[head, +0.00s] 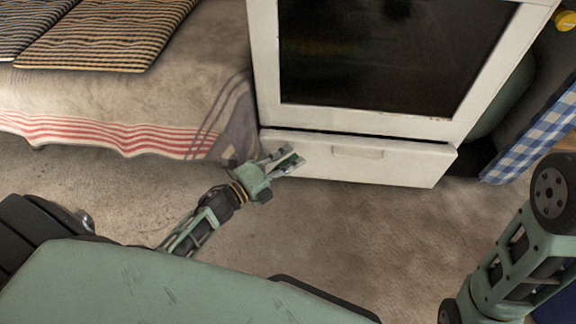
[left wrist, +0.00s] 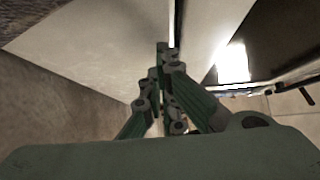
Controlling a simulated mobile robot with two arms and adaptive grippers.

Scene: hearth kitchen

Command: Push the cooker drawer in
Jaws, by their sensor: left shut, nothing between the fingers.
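The white cooker drawer (head: 400,165) is at the foot of the white cooker (head: 262,60), with a recessed handle (head: 358,152) in its front. A dark gap shows along its top edge below the oven door. My left gripper (head: 292,160) is at the left end of the drawer front, shut and empty. In the left wrist view the gripper (left wrist: 168,65) is shut, with its tips close to a pale panel (left wrist: 100,50); I cannot tell whether they touch it. My right gripper is not in view; only part of my right arm shows at the right.
A cloth-covered bench (head: 130,100) with striped cushions (head: 105,35) stands left of the cooker, its red-striped cloth hanging near my left gripper. A blue checked cloth (head: 540,135) hangs at the right. The floor (head: 350,225) before the drawer is clear.

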